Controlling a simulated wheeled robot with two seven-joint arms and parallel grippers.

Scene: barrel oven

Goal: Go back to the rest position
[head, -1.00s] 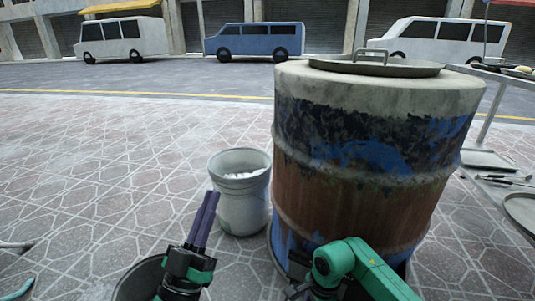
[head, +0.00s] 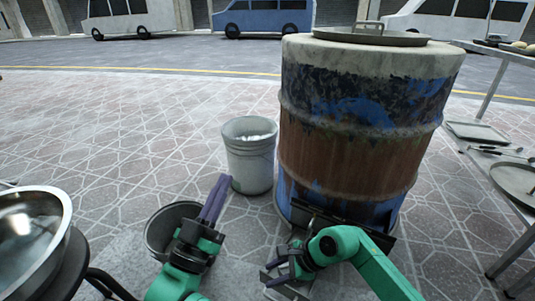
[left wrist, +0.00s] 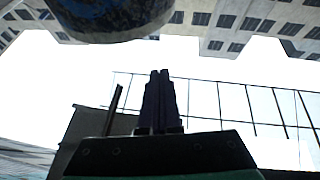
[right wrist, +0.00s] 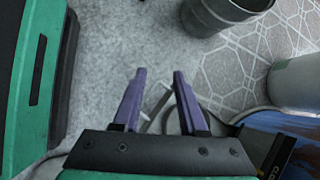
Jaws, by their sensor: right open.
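My left gripper (head: 222,178) has purple fingers held together and pointing up, in front of the white bucket. In the left wrist view the fingers (left wrist: 160,72) are side by side with nothing seen between them. My right gripper (head: 268,279) is low in front of the barrel oven (head: 345,150), at the bottom of the head view. In the right wrist view its two purple fingers (right wrist: 159,74) are apart and hold nothing; a thin pale rod shows behind them. The barrel stands upright with a flat lid (head: 372,38) on top. My right forearm hides part of its base.
A white bucket (head: 250,170) stands left of the barrel. A grey metal bucket (head: 160,232) is beside my left gripper. A steel bowl (head: 62,240) sits on a stool at the left. A table (head: 505,205) with trays and utensils is at the right. Paving is clear at the left.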

